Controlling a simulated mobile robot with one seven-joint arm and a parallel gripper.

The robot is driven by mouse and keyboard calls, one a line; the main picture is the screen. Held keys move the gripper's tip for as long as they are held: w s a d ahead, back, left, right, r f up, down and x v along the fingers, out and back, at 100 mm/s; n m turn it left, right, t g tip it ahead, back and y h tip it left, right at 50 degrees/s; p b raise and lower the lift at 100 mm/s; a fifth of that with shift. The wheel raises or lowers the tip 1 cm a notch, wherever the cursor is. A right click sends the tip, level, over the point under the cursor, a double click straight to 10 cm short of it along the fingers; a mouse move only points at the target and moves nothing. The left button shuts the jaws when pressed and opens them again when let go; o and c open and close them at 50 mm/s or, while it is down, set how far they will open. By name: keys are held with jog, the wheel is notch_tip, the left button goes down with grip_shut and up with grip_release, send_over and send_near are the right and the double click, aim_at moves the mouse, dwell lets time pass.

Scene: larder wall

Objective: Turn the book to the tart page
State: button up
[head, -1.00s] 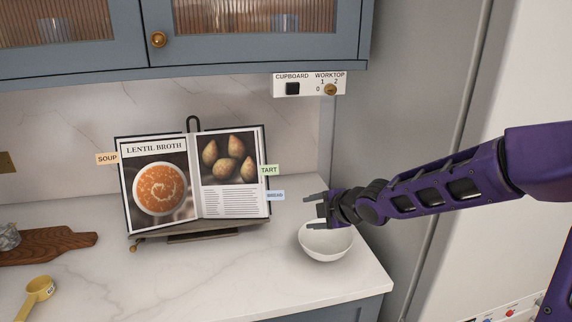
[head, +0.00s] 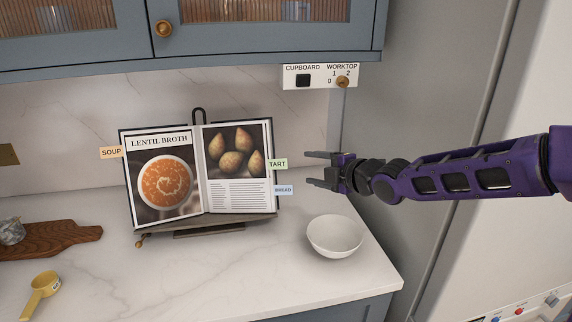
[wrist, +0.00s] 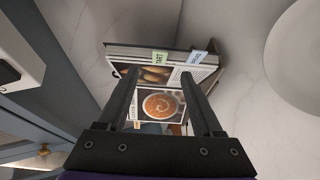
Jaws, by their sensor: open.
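The book (head: 233,197) stands open on a dark stand, tilted back, at the Lentil Broth spread. Its left page shows an orange soup and its right page several brown pear-shaped items. A green TART tab (head: 277,164) and a blue BREAD tab (head: 284,190) stick out from the right edge; a SOUP tab (head: 111,153) sticks out at the left. My gripper (head: 318,169) is open and empty, to the right of the tabs and apart from them. In the wrist view the book (wrist: 160,105) shows beyond and between the fingers, with the TART tab (wrist: 160,57) near its edge.
A white bowl (head: 334,237) stands on the worktop below my gripper. A switch panel (head: 320,76) hangs under the blue cupboard (head: 250,30). A wooden board (head: 60,240) and yellow measuring cup (head: 40,290) lie at the left. The worktop before the book is clear.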

aim_at(285, 164)
jog(key=b+x, duration=0.1)
jog(key=x, duration=1.1)
jog(key=shift+w, duration=0.1)
jog(key=c, duration=1)
jog(key=shift+a, duration=0.1)
jog(key=shift+b, duration=0.5)
